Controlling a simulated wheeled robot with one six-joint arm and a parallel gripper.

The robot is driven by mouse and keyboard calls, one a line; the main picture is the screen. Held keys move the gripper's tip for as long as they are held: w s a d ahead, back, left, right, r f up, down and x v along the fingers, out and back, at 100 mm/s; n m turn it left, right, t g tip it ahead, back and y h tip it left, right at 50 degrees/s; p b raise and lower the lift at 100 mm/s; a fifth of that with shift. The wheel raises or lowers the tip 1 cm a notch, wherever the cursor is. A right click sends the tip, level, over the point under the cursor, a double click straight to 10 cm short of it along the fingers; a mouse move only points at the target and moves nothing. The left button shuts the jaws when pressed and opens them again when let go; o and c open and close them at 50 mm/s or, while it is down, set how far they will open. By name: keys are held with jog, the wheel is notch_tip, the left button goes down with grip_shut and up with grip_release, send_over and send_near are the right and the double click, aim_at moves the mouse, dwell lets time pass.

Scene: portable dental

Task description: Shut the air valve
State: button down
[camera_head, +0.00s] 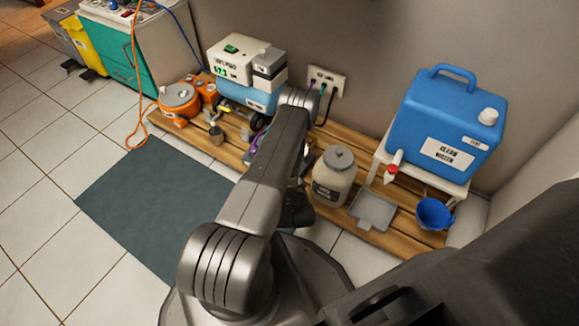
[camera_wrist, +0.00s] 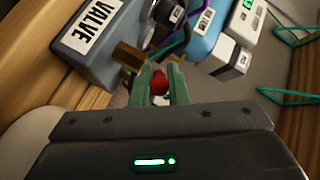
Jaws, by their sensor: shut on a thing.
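The air valve shows in the wrist view as a grey box (camera_wrist: 112,52) with a white VALVE label and a brass-coloured fitting (camera_wrist: 128,55) at its side. A red handle or knob (camera_wrist: 159,84) sits between the green fingers of my gripper (camera_wrist: 161,72), which is shut on it. The red part's full shape, and how it joins the fitting, are hidden by the fingers. In the head view my arm covers the gripper and the valve.
A wooden pallet (camera_head: 335,212) carries a blue water container (camera_head: 435,115) on a white stand, a lidded jar (camera_head: 335,178), a blue bowl (camera_head: 434,213), an orange unit (camera_head: 180,100) and a white-and-blue machine (camera_head: 236,62). An orange hose (camera_head: 133,60) hangs at left. A dark mat (camera_head: 150,200) lies clear.

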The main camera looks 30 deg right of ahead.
jog(key=shift+s+d+n+y, duration=0.1)
jog(key=shift+d+n+y, duration=0.15)
jog(key=shift+n+y, duration=0.3)
jog(key=shift+s+d+n+y, duration=0.1)
jog(key=shift+d+n+y, duration=0.2)
jog(key=shift+y, duration=0.45)
jog(key=shift+a+n, duration=0.1)
jog(key=shift+n, duration=0.15)
jog(key=c, duration=1.4)
grip_release()
